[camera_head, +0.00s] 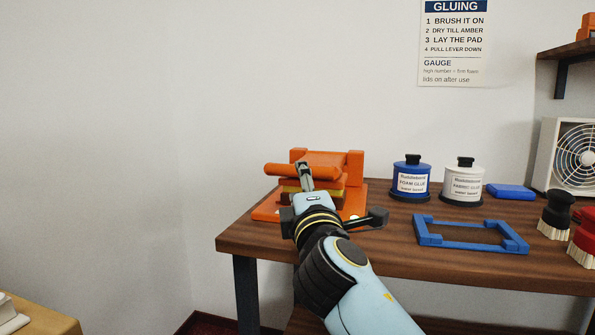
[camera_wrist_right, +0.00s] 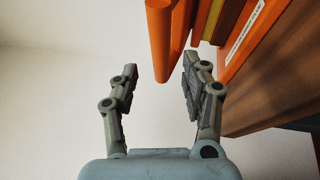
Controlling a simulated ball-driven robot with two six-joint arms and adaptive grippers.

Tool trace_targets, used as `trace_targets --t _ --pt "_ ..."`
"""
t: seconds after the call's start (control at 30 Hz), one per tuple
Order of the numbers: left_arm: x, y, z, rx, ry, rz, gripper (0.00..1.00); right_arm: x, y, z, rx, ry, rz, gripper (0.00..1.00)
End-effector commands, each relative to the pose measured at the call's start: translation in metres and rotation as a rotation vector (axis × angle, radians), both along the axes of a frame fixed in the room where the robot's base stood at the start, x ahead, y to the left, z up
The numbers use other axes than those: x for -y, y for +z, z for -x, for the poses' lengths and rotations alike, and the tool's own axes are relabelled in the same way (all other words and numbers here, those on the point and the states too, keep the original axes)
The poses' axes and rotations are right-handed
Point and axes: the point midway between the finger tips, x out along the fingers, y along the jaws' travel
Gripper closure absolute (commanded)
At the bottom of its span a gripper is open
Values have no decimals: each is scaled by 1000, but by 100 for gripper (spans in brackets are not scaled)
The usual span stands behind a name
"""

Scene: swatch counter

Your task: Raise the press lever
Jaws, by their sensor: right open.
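The orange press (camera_head: 355,168) stands at the left end of the wooden counter. Its lever (camera_head: 282,169) is a rounded orange bar lying roughly level across the front, low over a stack of yellow and brown layers (camera_head: 292,186). My right gripper (camera_head: 303,168) is in front of the press and hides part of the lever. In the right wrist view my right gripper (camera_wrist_right: 160,72) is open, with the orange lever (camera_wrist_right: 159,30) showing between and beyond its fingertips. I cannot tell whether a finger touches it. My left gripper is not in view.
A blue glue pot (camera_head: 411,182) and a white one (camera_head: 462,184) stand right of the press. The wall left of the counter (camera_head: 245,235) is clear.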

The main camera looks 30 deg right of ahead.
Motion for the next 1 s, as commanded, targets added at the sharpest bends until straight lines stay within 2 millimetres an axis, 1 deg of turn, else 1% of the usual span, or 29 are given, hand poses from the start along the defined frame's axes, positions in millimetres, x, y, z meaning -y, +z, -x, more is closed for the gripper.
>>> trace_targets --t 0.03,0.1,0.3,0.47,0.7,0.73,0.77,1.0 --pt "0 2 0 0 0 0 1 6 5 -10 2 -1 3 53" --pt "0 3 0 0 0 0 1 11 6 -23 1 1 2 53" --pt "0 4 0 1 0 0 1 25 10 -49 0 0 -2 53" --pt "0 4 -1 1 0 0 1 29 11 -57 -1 0 -3 53" --pt "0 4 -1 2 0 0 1 29 11 -58 -1 0 -4 53" --pt "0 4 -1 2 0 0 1 29 11 -58 -1 0 -4 55" --pt "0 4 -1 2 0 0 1 29 11 -58 -1 0 -4 59" --pt "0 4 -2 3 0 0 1 29 11 -58 -2 0 -3 90"
